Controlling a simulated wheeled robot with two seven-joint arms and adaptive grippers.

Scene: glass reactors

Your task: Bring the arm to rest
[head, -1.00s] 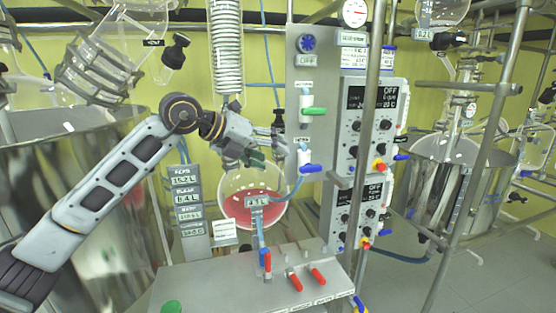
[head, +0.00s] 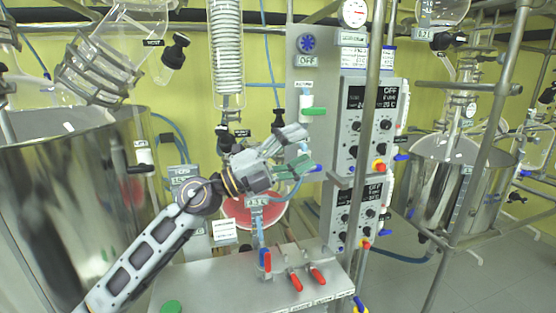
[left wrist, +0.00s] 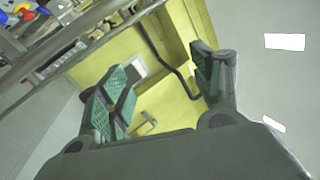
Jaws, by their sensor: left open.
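My left arm (head: 150,258) rises from the lower left of the head view. Its gripper (head: 302,151) is open and empty, pointing right in front of the grey control panel. It overlaps the upper part of a round glass flask with red liquid (head: 243,212) in the picture; I cannot tell whether they touch. In the left wrist view the two fingers with green pads (left wrist: 160,82) stand apart with nothing between them. My right gripper is not in view.
A grey bench (head: 215,282) with red-handled valves (head: 295,281) stands below the gripper. A large steel vessel (head: 70,200) is at left. A metal pole (head: 371,110) and controller boxes (head: 374,118) stand at right, with another steel vessel (head: 463,185) beyond.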

